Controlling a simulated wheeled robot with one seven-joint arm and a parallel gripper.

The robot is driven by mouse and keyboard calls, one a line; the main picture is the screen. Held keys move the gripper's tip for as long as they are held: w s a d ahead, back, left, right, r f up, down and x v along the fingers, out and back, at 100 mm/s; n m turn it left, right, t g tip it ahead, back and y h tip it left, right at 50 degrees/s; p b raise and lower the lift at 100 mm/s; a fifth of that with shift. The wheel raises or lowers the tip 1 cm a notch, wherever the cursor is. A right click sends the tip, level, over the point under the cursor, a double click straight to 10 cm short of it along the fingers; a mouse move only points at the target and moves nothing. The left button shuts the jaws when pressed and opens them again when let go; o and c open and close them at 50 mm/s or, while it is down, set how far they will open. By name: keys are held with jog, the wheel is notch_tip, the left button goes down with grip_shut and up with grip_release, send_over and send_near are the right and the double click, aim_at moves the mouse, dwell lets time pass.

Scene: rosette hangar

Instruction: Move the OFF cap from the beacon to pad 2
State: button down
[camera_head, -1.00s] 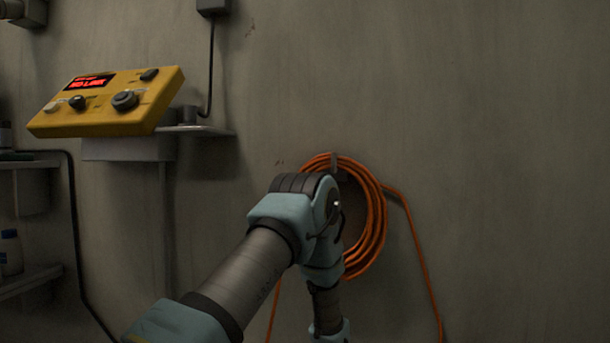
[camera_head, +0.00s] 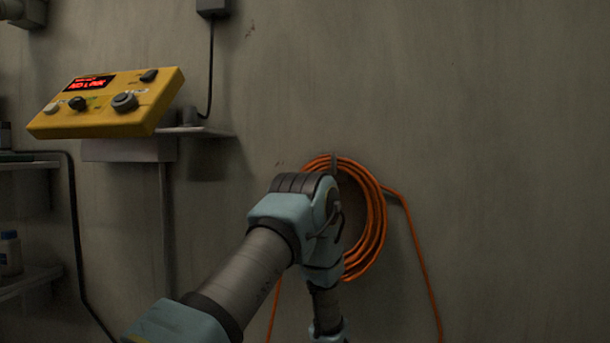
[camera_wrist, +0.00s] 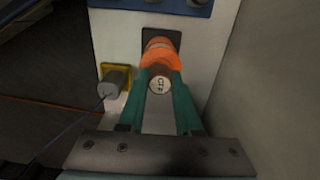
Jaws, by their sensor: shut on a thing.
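I cannot tell whether the cap still touches the orange body. In the head view only my arm shows; the gripper is out of frame. I cannot make out pad 2.
A grey cylinder (camera_wrist: 113,84) on a yellow plate stands left of the fingers. In the head view, a yellow control box (camera_head: 105,103) with a red display sits on a wall shelf (camera_head: 205,131). An orange cable coil (camera_head: 375,220) hangs behind my arm.

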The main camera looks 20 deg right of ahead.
jog(key=shift+r+p, duration=2.4)
jog(key=shift+r, duration=0.5)
jog(key=shift+s+a+f, duration=0.7)
jog(key=shift+a+f, duration=1.5)
jog(key=shift+f, duration=0.3)
jog(key=shift+s+a+f, duration=0.75)
jog(key=shift+a+f, duration=1.45)
jog(key=shift+f, duration=0.25)
jog(key=shift+s+a+f, duration=0.7)
jog(key=shift+a+f, duration=1.5)
jog(key=shift+f, duration=0.3)
jog(key=shift+f, duration=0.5)
jog(key=c, duration=0.5)
grip_release()
